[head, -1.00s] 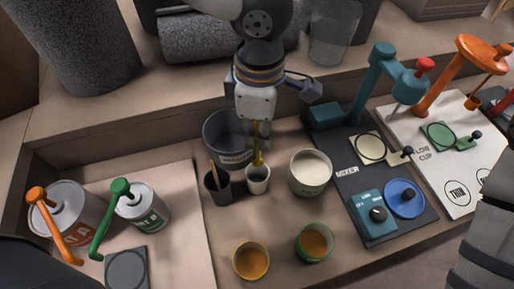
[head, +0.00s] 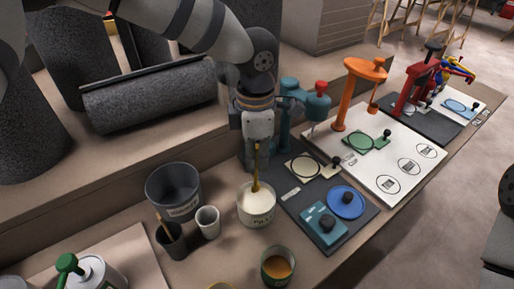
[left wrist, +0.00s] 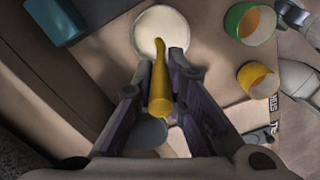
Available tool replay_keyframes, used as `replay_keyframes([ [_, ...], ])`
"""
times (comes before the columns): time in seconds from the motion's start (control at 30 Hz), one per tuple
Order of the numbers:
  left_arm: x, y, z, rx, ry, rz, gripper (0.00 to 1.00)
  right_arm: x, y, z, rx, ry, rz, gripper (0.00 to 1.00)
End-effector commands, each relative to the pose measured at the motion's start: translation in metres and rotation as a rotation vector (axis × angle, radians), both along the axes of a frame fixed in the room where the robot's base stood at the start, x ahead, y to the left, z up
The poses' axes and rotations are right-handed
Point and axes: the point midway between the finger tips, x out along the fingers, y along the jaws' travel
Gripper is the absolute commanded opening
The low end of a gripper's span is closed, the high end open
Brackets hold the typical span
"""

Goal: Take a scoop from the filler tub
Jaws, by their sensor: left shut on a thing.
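The filler tub (head: 257,211) is a pale round tub full of cream-coloured filler, near the middle of the bench. It also shows at the top of the left wrist view (left wrist: 160,30). My left gripper (head: 257,143) is above the tub, shut on a yellow scoop (head: 256,170). The scoop points down, with its lower end over or in the filler; I cannot tell whether it touches. In the left wrist view the scoop (left wrist: 160,85) runs between the fingers toward the tub.
A white cup (head: 207,222), a dark cup with a stick (head: 172,240) and a dark bucket (head: 174,192) stand left of the tub. A green cup of orange stuff (head: 277,266) is in front. The teal mixer (head: 290,115) stands close behind and right.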

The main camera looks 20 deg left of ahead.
Motion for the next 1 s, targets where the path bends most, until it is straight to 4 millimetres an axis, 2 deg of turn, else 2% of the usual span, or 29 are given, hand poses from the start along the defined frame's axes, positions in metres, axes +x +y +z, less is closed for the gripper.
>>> replay_keyframes([
  [0.03,-0.001,0.000,-0.010,0.001,0.007,-0.001,0.00,-0.004,0.000,-0.004,0.000,0.015,0.000,0.40],
  [0.6,0.000,0.000,-0.066,0.000,0.003,-0.002,0.00,-0.016,0.000,-0.016,-0.001,0.054,0.002,0.40],
  [0.8,0.000,0.000,-0.078,0.000,0.001,-0.001,0.00,-0.018,0.000,-0.018,0.000,0.062,0.002,0.40],
  [1.0,0.000,0.000,-0.080,0.000,-0.001,-0.001,0.00,-0.019,0.000,-0.019,-0.001,0.063,0.002,0.40],
])
